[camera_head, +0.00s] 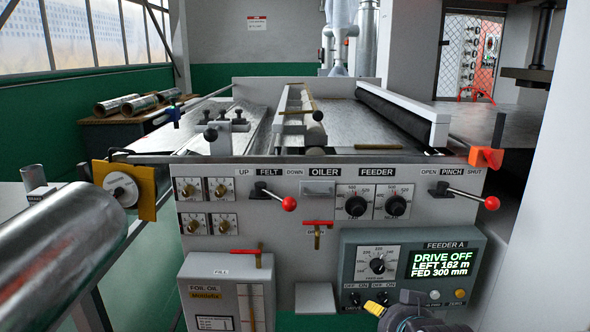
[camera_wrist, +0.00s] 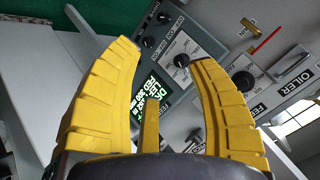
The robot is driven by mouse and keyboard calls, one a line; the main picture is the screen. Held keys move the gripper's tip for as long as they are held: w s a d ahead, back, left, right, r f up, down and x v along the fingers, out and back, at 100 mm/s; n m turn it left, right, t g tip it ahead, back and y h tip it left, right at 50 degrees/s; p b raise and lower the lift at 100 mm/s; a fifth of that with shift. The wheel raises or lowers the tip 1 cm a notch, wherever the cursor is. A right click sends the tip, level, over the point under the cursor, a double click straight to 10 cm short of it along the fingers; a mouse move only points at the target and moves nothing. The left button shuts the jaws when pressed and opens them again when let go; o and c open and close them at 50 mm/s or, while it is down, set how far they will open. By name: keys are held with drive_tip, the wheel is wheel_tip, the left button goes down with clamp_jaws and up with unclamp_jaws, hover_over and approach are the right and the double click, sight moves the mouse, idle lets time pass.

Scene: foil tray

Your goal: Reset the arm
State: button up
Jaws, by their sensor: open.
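My gripper (camera_head: 378,303) shows at the bottom edge of the head view, low in front of the feeder control box (camera_head: 360,250). Only its yellow tips and part of my dark wrist are in that frame. In the wrist view the two yellow fingers of my gripper (camera_wrist: 165,55) stand wide apart with nothing held between them. The tilted control box with its green display (camera_wrist: 150,100) lies beyond the fingers. Most of my arm is out of view.
The machine's front panel (camera_head: 330,188) carries red-knobbed levers (camera_head: 289,203) and several dials. A foil oil box (camera_head: 225,290) juts out at the lower left. A large metal roll (camera_head: 65,245) fills the left foreground. A white surface (camera_head: 550,190) borders the right.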

drive_tip(key=s+r+n+g+p, duration=0.6)
drive_tip(key=s+r+n+p, duration=0.2)
drive_tip(key=s+r+p, duration=0.9)
drive_tip(key=s, duration=0.3)
drive_tip(key=shift+s+r+g, duration=0.15)
drive_tip(key=shift+r+g, duration=0.15)
drive_tip(key=shift+g, duration=0.1)
idle(0.7)
